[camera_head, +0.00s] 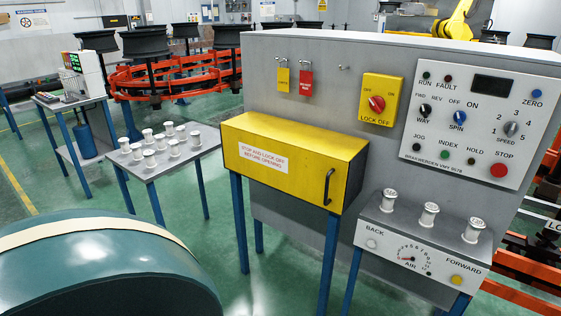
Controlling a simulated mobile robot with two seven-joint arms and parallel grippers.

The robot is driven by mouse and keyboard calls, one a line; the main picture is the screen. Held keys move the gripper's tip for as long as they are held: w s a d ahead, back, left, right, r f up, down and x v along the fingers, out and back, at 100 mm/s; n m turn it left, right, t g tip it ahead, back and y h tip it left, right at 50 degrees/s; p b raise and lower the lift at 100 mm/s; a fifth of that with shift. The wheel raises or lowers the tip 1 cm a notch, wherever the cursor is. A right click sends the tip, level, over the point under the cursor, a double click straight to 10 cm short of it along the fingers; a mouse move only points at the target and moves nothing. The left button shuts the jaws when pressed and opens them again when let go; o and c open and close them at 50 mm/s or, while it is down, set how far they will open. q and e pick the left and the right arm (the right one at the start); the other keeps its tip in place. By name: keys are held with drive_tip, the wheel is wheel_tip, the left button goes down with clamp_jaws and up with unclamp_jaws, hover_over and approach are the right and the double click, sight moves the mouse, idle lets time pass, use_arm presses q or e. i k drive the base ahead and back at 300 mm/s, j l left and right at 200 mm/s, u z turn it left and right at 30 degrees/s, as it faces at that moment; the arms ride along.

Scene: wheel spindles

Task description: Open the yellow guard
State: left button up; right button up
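The yellow guard (262,178) is a box-shaped cover on blue legs in front of the grey panel. It is closed. A white label on its front reads "STOP AND LOCK OFF BEFORE OPENING". A dark upright handle (328,187) is at the right end of its front. The yellow lock-off box (382,99) with a red knob (377,104) is on the panel above right. A yellow tag (283,79) and a red tag (306,83) hang on padlocks at the panel's upper left. Neither of my grippers shows in the head view.
A control panel (466,122) with knobs and a red stop button (499,170) is at the right. Below it, a grey stand (392,222) bears three spindles. A side table (160,168) with several spindles stands left. A large green rounded shape (110,270) fills the lower left.

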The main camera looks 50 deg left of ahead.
sight(307, 162)
drive_tip(key=u, duration=1.6)
